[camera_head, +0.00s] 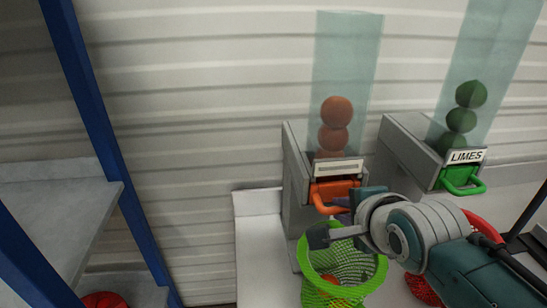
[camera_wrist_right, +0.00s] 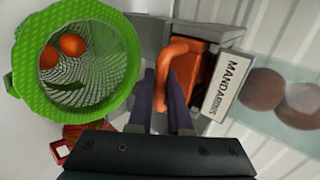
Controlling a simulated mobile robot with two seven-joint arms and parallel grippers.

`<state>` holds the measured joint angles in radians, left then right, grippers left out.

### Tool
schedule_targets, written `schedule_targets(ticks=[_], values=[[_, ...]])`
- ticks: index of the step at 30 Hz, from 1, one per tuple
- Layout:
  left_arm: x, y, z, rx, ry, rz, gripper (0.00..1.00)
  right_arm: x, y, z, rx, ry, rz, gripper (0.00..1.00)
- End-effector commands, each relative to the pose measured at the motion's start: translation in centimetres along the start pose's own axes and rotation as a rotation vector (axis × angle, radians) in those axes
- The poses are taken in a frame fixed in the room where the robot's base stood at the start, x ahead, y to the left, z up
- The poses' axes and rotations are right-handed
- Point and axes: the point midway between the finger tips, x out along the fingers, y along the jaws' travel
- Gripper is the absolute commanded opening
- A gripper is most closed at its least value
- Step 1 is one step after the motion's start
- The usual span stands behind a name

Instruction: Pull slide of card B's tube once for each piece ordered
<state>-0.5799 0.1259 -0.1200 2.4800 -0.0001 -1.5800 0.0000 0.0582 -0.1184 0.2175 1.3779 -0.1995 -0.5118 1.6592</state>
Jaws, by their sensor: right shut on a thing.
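The mandarin tube (camera_head: 347,60) holds a few orange fruits stacked above a grey dispenser box (camera_head: 295,180). Its orange slide (camera_head: 335,188) has a loop handle, and a label reading MANDARINS (camera_wrist_right: 230,85) shows beside it in the wrist view. My right gripper (camera_head: 338,208) is shut on the orange handle, its dark fingers (camera_wrist_right: 167,88) on either side of the bar. A green net basket (camera_head: 350,262) stands below; in the wrist view it (camera_wrist_right: 127,60) holds two mandarins (camera_wrist_right: 72,45). I cannot tell how far the slide is out. No order card is readable. My left gripper is not in view.
A lime tube (camera_head: 488,60) with a green slide handle (camera_head: 462,180) stands to the right, labelled LIMES. A red net or basket (camera_head: 418,288) is partly behind my right arm. Blue shelf posts (camera_head: 100,130) stand at left, with a red thing (camera_head: 104,300) low down.

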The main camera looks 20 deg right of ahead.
Motion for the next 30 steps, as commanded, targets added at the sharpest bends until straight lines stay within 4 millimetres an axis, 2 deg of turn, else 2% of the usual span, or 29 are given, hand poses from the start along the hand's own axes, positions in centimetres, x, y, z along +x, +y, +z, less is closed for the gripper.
schedule_targets(ticks=[30], values=[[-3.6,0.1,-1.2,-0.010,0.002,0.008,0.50,-5.3,4.1,0.3,0.004,-0.006,0.004,0.00]])
